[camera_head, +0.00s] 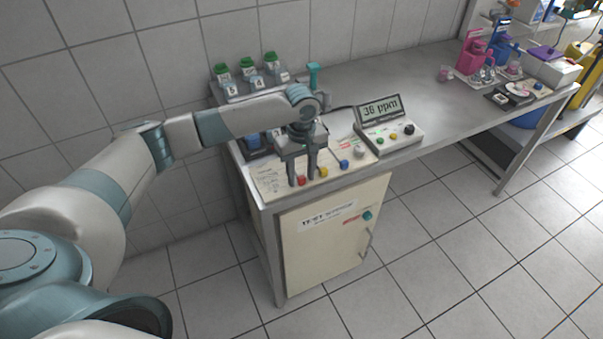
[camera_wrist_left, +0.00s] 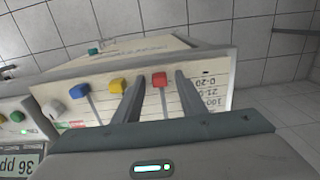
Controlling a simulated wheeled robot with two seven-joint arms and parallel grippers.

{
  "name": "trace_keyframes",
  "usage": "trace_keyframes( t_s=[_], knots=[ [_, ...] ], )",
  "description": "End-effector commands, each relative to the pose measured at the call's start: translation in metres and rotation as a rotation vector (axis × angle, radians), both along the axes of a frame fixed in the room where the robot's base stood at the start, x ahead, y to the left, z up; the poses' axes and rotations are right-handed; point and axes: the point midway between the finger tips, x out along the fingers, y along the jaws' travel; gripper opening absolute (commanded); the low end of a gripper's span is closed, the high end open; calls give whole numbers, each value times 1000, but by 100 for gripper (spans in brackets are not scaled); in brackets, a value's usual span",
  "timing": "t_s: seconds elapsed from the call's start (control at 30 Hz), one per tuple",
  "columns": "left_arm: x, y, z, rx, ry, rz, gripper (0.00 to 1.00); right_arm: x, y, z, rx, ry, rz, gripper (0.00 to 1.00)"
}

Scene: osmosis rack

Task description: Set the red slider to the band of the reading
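The red slider knob (camera_head: 302,181) sits near the front edge of the pale slider panel (camera_head: 268,180) on the bench. In the left wrist view the red knob (camera_wrist_left: 159,79) shows between the two fingers of my left gripper (camera_wrist_left: 160,88), with a gap on each side. My left gripper (camera_head: 302,176) is open and points down over the panel. The reading display (camera_head: 380,109) shows 36 ppm. Printed band labels (camera_wrist_left: 208,90) stand beside the red slot, including "0-20"; the others are partly unclear. My right gripper is not in view.
Yellow (camera_head: 323,172), blue (camera_head: 344,164) and white (camera_head: 359,152) knobs lie to the right of the red one. Green-capped bottles (camera_head: 247,66) stand on a rack behind. A cabinet door (camera_head: 325,235) is below. The bench right of the display is mostly clear.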

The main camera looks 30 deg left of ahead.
Motion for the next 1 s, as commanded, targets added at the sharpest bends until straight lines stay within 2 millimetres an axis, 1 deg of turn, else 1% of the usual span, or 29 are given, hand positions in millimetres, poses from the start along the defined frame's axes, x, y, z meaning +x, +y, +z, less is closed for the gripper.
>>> trace_keyframes(
  t_s=[0.03,0.13,0.17,0.37,0.7,1.0],
  knots=[
    [0,0,0,0,0,0,28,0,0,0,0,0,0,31],
    [0,0,0,0,0,0,4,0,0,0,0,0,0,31],
    [0,0,0,0,0,0,0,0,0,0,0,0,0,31],
    [2,2,1,0,0,1,0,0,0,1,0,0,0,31],
    [26,32,1,-2,0,3,0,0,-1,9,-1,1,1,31],
    [27,34,1,-2,0,0,0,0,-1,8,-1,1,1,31]
  ],
)
